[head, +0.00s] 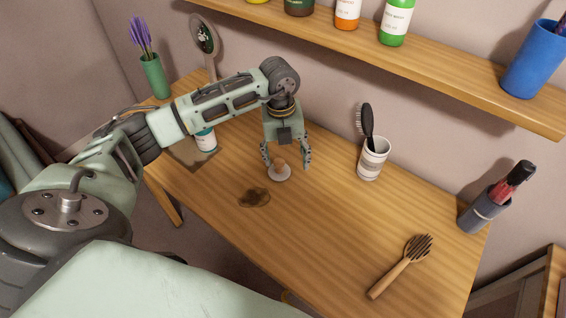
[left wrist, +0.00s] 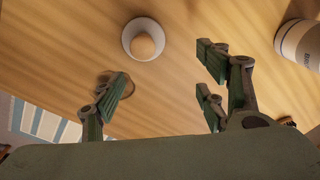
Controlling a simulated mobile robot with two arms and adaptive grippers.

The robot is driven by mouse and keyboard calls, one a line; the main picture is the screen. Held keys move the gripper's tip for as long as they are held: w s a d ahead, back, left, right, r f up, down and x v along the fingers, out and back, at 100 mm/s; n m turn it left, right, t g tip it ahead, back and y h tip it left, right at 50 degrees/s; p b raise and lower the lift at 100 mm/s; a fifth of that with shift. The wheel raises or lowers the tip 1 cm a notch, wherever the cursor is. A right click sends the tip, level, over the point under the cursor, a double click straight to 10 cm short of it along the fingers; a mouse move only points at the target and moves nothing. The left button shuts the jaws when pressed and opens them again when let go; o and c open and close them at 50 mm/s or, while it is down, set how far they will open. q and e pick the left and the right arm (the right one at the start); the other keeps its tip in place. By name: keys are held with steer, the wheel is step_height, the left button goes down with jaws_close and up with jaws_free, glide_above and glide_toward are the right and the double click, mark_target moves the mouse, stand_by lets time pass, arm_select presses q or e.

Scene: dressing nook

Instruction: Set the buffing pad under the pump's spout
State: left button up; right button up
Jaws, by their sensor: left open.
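The buffing pad, a small white disc with a tan rounded knob (head: 279,173), lies on the wooden table. It also shows in the left wrist view (left wrist: 143,41), beyond the fingertips. My left gripper (head: 286,160) is open and empty, pointing down close above the pad; its fingers (left wrist: 162,78) are spread. I cannot tell whether they touch it. A white bottle with a teal label (head: 205,139), apparently the pump, stands to the left on a brownish mat (head: 190,154). My left arm hides its top, so its spout is not seen. My right gripper is out of view.
A dark brown patch (head: 254,197) lies near the pad. A striped cup with a black brush (head: 372,160) stands to the right. A grey cup (head: 485,209) stands at the right edge. A shelf (head: 440,60) overhangs the back.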

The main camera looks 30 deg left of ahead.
mark_target(277, 161)
arm_select(q)
steer(key=shift+a+r+y, duration=0.1)
steer(key=shift+a+y, duration=0.2)
steer(key=shift+a, duration=0.65)
steer(key=shift+a+f, duration=0.2)
steer(key=shift+f, duration=0.05)
steer(key=f, duration=0.2)
steer(key=f+p, duration=0.1)
steer(key=f, duration=0.1)
steer(key=a+f, duration=0.1)
steer(key=f, duration=0.1)
steer(key=shift+w+f+p, duration=0.15)
steer(key=shift+w+p, duration=0.15)
steer(key=shift+p, duration=0.1)
steer(key=shift+f, duration=0.35)
steer(key=c, duration=1.1)
steer(key=shift+r, duration=0.15)
